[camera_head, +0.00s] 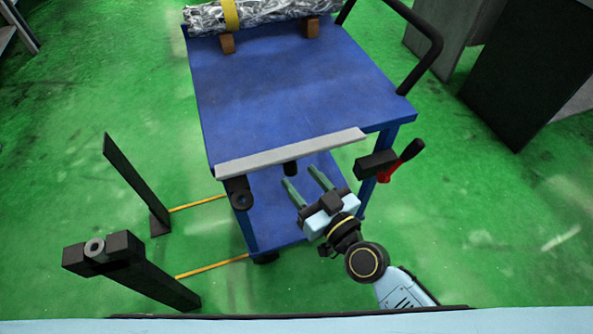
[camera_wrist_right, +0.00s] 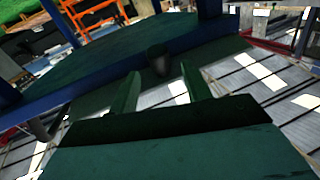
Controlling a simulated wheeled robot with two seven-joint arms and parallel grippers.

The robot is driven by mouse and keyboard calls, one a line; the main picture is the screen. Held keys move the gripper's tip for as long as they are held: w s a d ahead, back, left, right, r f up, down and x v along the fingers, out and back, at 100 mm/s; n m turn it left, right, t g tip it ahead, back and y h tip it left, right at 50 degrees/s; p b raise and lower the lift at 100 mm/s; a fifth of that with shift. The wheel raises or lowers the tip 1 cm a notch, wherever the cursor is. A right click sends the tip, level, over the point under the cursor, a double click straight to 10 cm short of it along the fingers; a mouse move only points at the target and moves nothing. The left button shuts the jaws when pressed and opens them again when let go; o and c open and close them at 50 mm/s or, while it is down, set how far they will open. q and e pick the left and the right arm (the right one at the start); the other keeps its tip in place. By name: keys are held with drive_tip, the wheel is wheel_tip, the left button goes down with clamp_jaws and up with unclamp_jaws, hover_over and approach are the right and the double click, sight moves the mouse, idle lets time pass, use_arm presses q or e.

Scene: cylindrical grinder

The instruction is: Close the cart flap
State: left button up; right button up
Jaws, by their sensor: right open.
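The blue cart (camera_head: 275,85) stands in the middle of the head view. A long light-grey strip, which looks like the flap (camera_head: 290,153), runs along its near edge. Below the strip a short dark knob (camera_head: 291,168) sticks out; a dark cylinder (camera_wrist_right: 158,60) that looks like it shows ahead of the fingers in the right wrist view. My right gripper (camera_head: 303,176) is open and empty, its green fingers pointing toward the cart just below the strip. The fingers also show in the right wrist view (camera_wrist_right: 160,75). No contact with the strip or knob is visible. My left gripper is out of view.
A black block with a red-and-black handle (camera_head: 400,162) sits at the cart's near right corner. Dark posts (camera_head: 130,268) stand on the green floor at the left. A foil-wrapped roll (camera_head: 265,12) lies on the cart top. Grey and black cabinets (camera_head: 530,70) stand at the right.

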sight(294, 170)
drive_tip(key=shift+x, duration=1.55)
drive_tip(key=shift+d, duration=0.1)
drive_tip(key=c, duration=1)
